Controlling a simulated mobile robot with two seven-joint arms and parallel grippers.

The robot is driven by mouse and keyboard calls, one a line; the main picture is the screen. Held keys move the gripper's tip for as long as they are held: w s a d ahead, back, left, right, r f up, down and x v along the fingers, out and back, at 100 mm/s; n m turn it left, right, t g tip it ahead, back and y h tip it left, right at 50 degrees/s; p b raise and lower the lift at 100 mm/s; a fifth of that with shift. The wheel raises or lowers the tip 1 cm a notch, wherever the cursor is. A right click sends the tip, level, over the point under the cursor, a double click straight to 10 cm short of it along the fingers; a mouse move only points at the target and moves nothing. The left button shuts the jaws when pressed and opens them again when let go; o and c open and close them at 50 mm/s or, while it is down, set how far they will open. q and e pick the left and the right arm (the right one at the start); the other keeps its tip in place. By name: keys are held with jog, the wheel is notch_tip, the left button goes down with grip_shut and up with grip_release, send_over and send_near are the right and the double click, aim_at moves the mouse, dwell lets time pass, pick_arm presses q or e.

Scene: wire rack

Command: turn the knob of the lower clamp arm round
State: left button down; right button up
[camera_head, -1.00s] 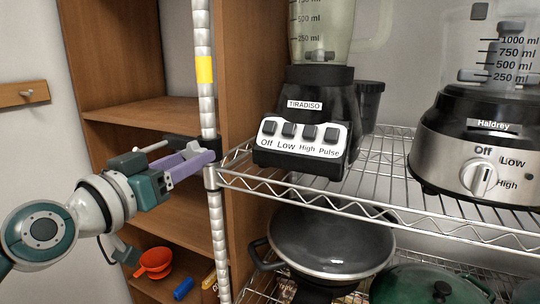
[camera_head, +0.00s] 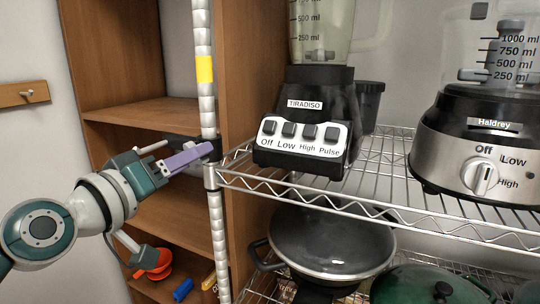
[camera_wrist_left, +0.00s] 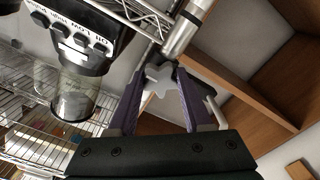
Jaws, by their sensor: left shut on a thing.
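The black clamp arm (camera_head: 214,148) sits on the upright post of the wire rack, at the level of the upper shelf. My left gripper (camera_head: 203,152), with purple fingers, reaches it from the left. In the left wrist view a grey star-shaped knob (camera_wrist_left: 157,80) lies between the fingertips of the same gripper (camera_wrist_left: 162,75), which is shut on it. In the head view the fingers hide the knob. My right gripper is not in view.
The metal post (camera_head: 207,100) with a yellow band rises beside the gripper. A blender (camera_head: 305,125) and a food processor (camera_head: 480,150) stand on the wire shelf (camera_head: 385,175). A black pan (camera_head: 332,245) is below. A wooden shelf unit (camera_head: 150,112) stands behind the gripper.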

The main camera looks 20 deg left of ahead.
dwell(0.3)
pick_arm(q)
jog(key=shift+c, duration=1.6)
grip_release()
jog(key=s, duration=1)
jog(key=shift+a, duration=0.4)
jog(key=shift+d, duration=0.1)
